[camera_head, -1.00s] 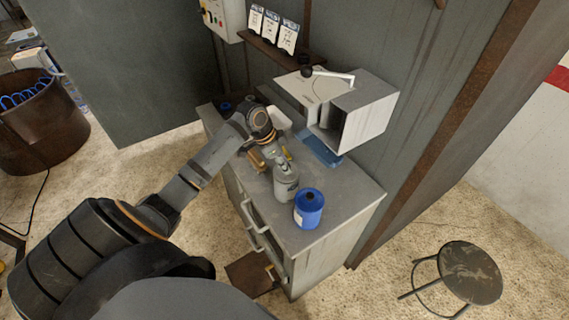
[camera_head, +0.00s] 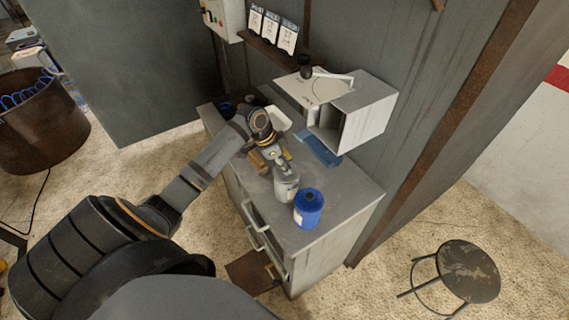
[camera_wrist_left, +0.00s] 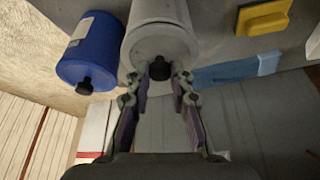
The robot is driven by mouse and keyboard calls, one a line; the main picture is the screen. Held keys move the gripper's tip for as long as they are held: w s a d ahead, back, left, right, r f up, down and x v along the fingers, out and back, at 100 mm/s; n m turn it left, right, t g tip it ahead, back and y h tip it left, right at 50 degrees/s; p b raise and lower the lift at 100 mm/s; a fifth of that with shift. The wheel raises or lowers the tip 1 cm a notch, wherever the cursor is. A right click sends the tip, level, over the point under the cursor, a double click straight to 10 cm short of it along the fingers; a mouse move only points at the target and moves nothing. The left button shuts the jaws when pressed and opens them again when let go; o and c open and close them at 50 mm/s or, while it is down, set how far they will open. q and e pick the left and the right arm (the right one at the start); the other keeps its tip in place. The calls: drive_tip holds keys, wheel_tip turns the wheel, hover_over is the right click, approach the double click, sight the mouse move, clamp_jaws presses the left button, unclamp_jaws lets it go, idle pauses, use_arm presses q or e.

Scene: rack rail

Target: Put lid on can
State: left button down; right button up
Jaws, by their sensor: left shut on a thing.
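A pale grey can (camera_head: 287,192) stands upright on the cabinet top; it also shows in the left wrist view (camera_wrist_left: 160,28). Its lid (camera_wrist_left: 158,44) has a black knob (camera_wrist_left: 160,70). My left gripper (camera_head: 280,165) is above the can. In the left wrist view its fingers (camera_wrist_left: 160,84) are shut on the lid's knob. The lid lines up with the can's end, but I cannot tell whether it touches the rim. A blue can (camera_head: 308,208) stands beside the grey can; a black knob (camera_wrist_left: 84,87) shows on its end. My right gripper is out of view.
A white box (camera_head: 365,112) is mounted on the wall behind the cabinet (camera_head: 330,230). A round stool (camera_head: 468,272) stands at the right.

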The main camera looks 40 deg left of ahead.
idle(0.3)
use_arm(q)
drive_tip(key=c, duration=0.6)
unclamp_jaws()
drive_tip(key=shift+r, duration=0.15)
wheel_tip(320, 180, up, 2)
drive_tip(key=p, duration=0.2)
drive_tip(key=shift+r+p, duration=0.1)
drive_tip(key=shift+p, duration=0.2)
drive_tip(key=shift+r+p, duration=0.8)
drive_tip(key=shift+r, duration=1.45)
clamp_jaws()
